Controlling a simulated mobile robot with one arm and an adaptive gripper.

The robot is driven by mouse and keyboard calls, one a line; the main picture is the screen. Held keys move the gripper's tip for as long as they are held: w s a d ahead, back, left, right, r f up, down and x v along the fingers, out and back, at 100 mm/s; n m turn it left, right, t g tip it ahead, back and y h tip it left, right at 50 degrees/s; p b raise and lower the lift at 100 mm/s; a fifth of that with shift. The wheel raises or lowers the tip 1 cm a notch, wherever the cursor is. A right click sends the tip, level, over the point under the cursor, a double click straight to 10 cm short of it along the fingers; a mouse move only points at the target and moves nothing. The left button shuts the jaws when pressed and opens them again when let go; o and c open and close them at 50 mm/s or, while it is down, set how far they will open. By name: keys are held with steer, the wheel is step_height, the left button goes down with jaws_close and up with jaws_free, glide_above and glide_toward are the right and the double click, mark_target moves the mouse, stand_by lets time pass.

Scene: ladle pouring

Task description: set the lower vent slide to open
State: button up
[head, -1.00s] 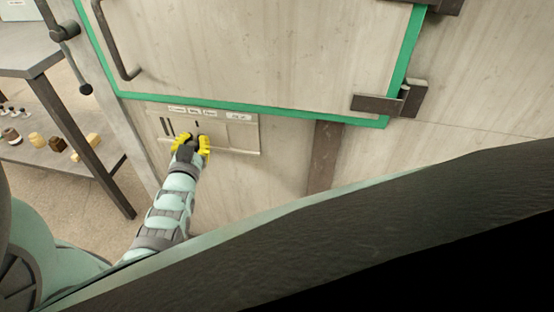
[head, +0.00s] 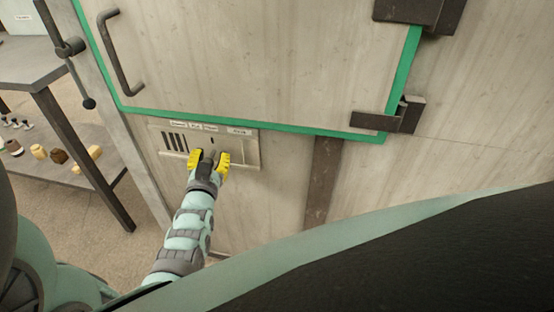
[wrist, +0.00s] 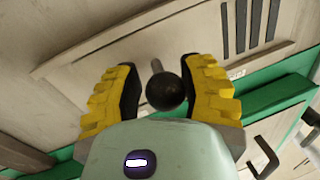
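The lower vent panel (head: 251,154) is set in the pale wall below the green-edged door. Several dark vent slots (head: 174,142) show uncovered at its left side; they also show in the wrist view (wrist: 240,28). Small labels (head: 194,125) run along its top, too small to read surely. A short dark mark (head: 212,141) stands below the third label. My gripper (head: 209,160) has its yellow fingers spread in front of the panel. The slide's round dark knob (wrist: 164,92) sits between the fingers, nearer the right one, with a clear gap on the left.
The large door (head: 250,60) above has a green frame (head: 250,122), a dark bar handle (head: 121,55) and dark hinges (head: 388,119) at the right. A metal table (head: 75,125) with small items on its lower shelf stands at the left.

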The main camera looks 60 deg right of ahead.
steer(key=o, duration=0.4)
steer(key=shift+c, duration=0.2)
steer(key=v, duration=1.2)
